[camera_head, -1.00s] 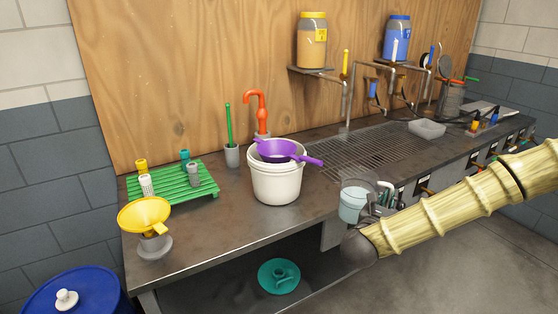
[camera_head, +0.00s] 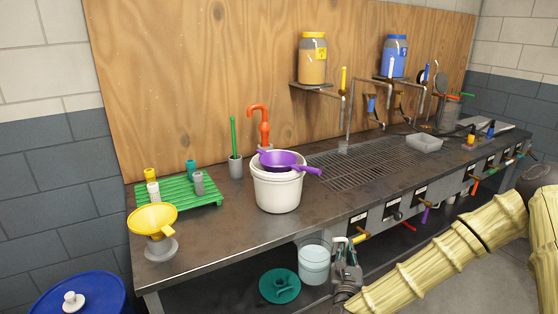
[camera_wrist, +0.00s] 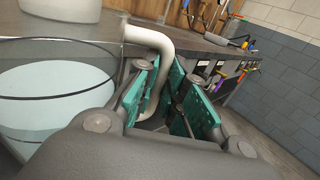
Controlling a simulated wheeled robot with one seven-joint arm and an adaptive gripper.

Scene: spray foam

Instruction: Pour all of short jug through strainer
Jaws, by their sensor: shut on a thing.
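The short jug (camera_head: 314,262) is clear, with pale liquid inside, and hangs in front of the bench, below the level of its top. My gripper (camera_head: 345,252) is shut on the jug's white handle (camera_wrist: 150,65); the jug (camera_wrist: 50,90) fills the left of the wrist view and looks about upright. The purple strainer (camera_head: 283,161) rests across the mouth of a white bucket (camera_head: 277,190) on the bench top, its handle pointing right. The gripper and jug are to the right of the bucket and lower than it.
A yellow funnel (camera_head: 152,218) and a green rack (camera_head: 177,192) with several small tubes stand at the bench's left. A teal lid-like piece (camera_head: 280,286) lies on the lower shelf. Coloured taps (camera_head: 425,212) stick out along the bench front. A blue drum (camera_head: 80,295) stands front left.

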